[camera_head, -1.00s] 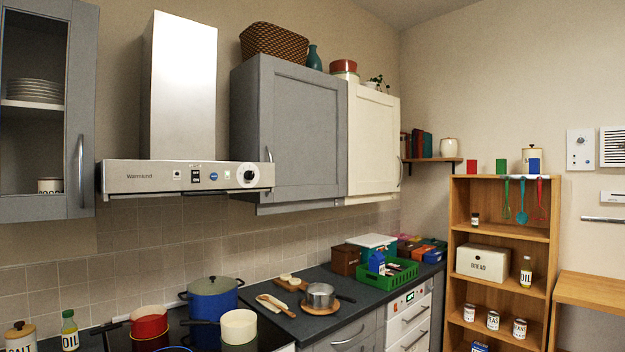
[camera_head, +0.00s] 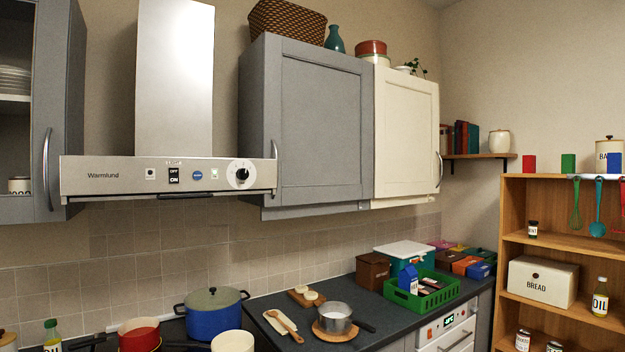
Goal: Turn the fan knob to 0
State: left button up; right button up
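The range hood (camera_head: 120,176) is a silver panel on the wall at the left, with a tall chimney above it. Its fan knob (camera_head: 241,174) is a round white dial with a dark centre at the right end of the front panel. The dial's markings are too small to read. To its left on the panel are a small lit square, a blue round button (camera_head: 197,175), a black ON/OFF switch (camera_head: 174,175) and another small square. Neither of my grippers shows in this view.
Grey (camera_head: 318,125) and cream (camera_head: 406,132) wall cabinets hang right of the hood. Below stand a blue pot (camera_head: 212,318), a red pan (camera_head: 138,333), a saucepan (camera_head: 335,317) and a green crate (camera_head: 425,300). A wooden shelf (camera_head: 515,220) stands at the right. The space before the hood is clear.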

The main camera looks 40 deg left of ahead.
aim_at(243, 173)
jog(key=z, duration=0.15)
jog(key=i, duration=0.95)
jog(key=u, duration=0.55)
jog(key=i, duration=0.85)
jog(key=u, duration=1.25)
jog(key=i, duration=0.35)
jog(key=u, duration=0.35)
